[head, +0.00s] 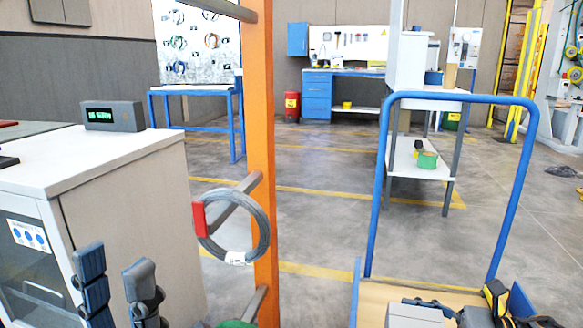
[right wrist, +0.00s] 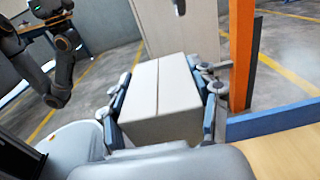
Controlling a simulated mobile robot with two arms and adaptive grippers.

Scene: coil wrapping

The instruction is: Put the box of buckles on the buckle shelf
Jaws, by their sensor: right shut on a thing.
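The box (right wrist: 165,95), a plain pale carton with a seam along its top, sits between the two fingers of my right gripper (right wrist: 160,105) in the right wrist view. The fingers press on its two opposite sides. My left gripper (head: 118,285) is at the lower left in the head view, fingers apart with nothing between them, in front of the white cabinet. I cannot tell which surface is the buckle shelf. A white shelf stand (head: 400,172) with a green container (head: 427,160) on its lower board stands farther back.
An orange post (head: 262,150) with pegs carries a wire coil (head: 235,228). A white cabinet (head: 110,165) is left. Floor between is clear.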

